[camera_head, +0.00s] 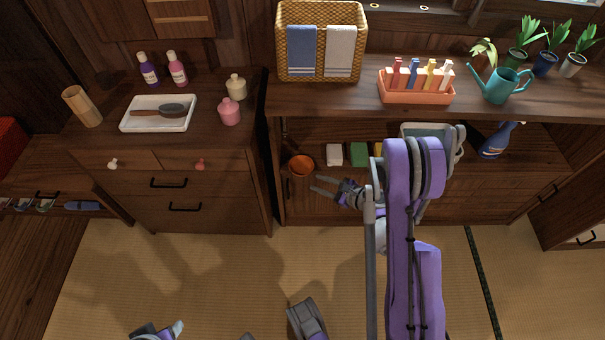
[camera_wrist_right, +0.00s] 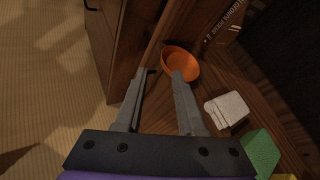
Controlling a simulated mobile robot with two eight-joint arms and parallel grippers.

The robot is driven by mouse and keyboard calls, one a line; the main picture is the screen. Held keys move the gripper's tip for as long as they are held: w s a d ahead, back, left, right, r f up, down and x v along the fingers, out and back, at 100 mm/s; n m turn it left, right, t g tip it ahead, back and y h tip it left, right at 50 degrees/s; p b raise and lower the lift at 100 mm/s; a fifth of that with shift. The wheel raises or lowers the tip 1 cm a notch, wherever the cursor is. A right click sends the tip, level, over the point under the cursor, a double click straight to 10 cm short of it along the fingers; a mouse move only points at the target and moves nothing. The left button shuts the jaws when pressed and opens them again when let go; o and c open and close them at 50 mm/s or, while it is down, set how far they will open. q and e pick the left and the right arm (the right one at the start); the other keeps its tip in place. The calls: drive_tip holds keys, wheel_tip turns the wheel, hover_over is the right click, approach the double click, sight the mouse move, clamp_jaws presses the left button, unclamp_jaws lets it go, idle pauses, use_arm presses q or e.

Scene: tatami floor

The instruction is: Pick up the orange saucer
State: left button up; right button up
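The orange saucer (camera_head: 301,166), a round dish with a raised rim, rests at the left end of the low open shelf under the counter. In the right wrist view the saucer (camera_wrist_right: 181,62) lies just beyond the fingertips, partly covered by the right-hand finger. My right gripper (camera_head: 317,184) is open and empty, in front of the saucer and slightly to its right. In the wrist view its two fingers (camera_wrist_right: 162,80) are apart, and neither clearly touches the saucer. Part of what seems to be my left gripper (camera_head: 160,331) shows at the bottom edge; its fingers are not clear.
A white block (camera_head: 334,155) and a green block (camera_head: 359,154) stand right of the saucer on the shelf. A wooden cabinet side (camera_wrist_right: 130,45) rises close by the left finger. The counter above carries a wicker basket (camera_head: 321,12) and an orange bottle tray (camera_head: 416,94).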

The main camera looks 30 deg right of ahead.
sight(299, 174)
drive_tip(key=x, duration=0.7)
drive_tip(key=d+x, duration=0.1)
drive_tip(key=x, duration=0.2)
drive_tip(key=shift+w+a+f+b, duration=0.15)
drive_tip(key=shift+w+b, duration=0.15)
drive_tip(key=shift+w, duration=0.1)
clamp_jaws()
